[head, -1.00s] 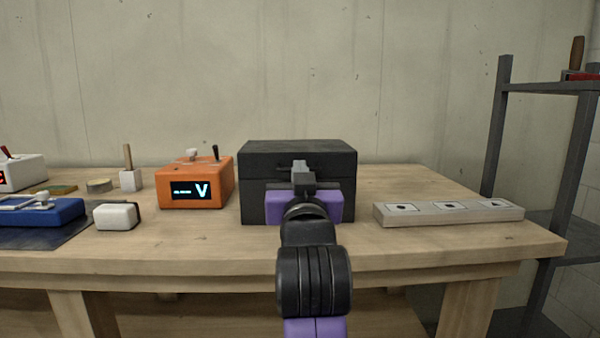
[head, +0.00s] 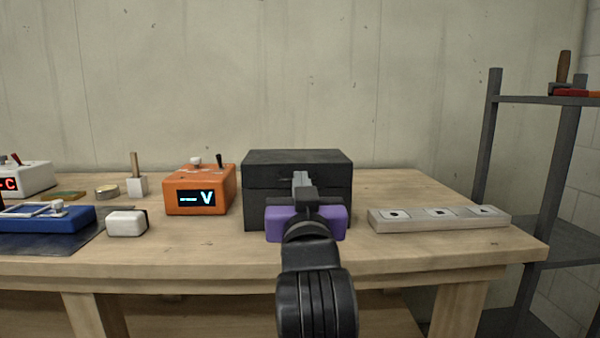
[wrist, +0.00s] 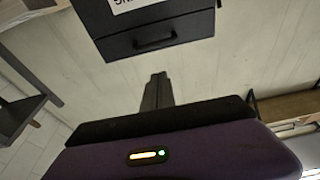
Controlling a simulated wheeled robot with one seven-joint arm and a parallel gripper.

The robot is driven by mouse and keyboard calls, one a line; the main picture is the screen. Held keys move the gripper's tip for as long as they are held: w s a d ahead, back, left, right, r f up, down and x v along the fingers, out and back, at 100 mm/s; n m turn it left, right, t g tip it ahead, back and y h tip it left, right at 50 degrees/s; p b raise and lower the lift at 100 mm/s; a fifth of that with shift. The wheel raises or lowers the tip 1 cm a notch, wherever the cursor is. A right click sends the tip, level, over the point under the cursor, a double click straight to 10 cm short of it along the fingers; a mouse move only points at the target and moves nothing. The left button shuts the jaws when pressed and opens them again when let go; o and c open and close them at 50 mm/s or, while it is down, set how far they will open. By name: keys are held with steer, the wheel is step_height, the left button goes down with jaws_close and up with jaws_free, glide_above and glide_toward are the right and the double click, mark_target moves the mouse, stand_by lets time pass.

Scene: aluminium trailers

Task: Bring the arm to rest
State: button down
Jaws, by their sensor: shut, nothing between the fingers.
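My gripper (head: 301,182) is in front of the black box (head: 297,166) on the workbench in the head view. Its fingers are together with nothing between them. In the wrist view, the shut fingers (wrist: 157,90) point toward the wall, and the black box (wrist: 158,37) with its handle and part of a white label shows at the top. My purple wrist hides part of the box's front in the head view. I cannot tell the exact gap between gripper and box.
An orange meter (head: 199,190) stands left of the box. A pale strip with several symbols (head: 440,218) lies right of it. A white block (head: 126,223), a blue device (head: 45,219) and a white unit (head: 28,179) are farther left. A grey shelf (head: 487,140) stands at right.

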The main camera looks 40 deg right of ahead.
steer(key=v, duration=0.6)
steer(key=shift+f, duration=0.3)
